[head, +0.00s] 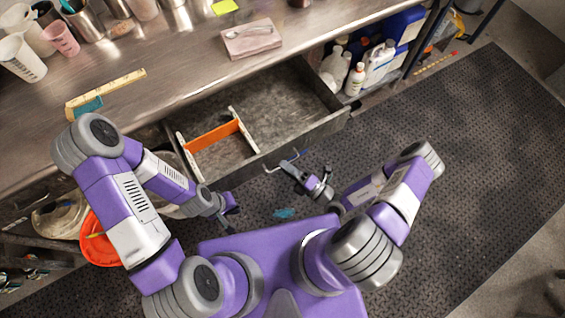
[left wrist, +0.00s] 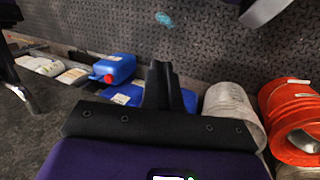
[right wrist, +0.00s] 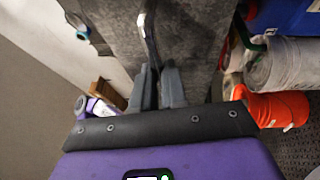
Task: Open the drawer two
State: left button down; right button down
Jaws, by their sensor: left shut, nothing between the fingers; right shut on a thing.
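A grey metal drawer (head: 290,95) stands pulled out from under the steel counter, with its inside in view. A thin metal bar handle (head: 270,169) is on its front; it also shows in the right wrist view (right wrist: 149,35) against the grey drawer front (right wrist: 187,25). My right gripper (head: 289,167) is shut on this handle, its fingertips (right wrist: 158,75) around the bar's near end. My left gripper (head: 233,223) is shut and empty, low and left of the drawer front; its closed fingers show in the left wrist view (left wrist: 160,72). I cannot read any drawer number.
An orange divider (head: 213,135) in a pale frame sits inside the drawer. A pink box (head: 251,39), a ruler (head: 105,93) and cups stand on the counter (head: 180,60). White bottles (head: 378,62) are on the right shelf. An orange bucket (head: 97,243) is at lower left. Dark matting (head: 450,160) is mostly clear.

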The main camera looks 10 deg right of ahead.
jog(key=shift+s+d, duration=0.1)
jog(key=shift+s, duration=0.2)
jog(key=c, duration=1.2)
grip_release()
jog(key=v, duration=0.7)
jog(key=shift+s+d, duration=0.15)
jog(key=shift+s, duration=0.05)
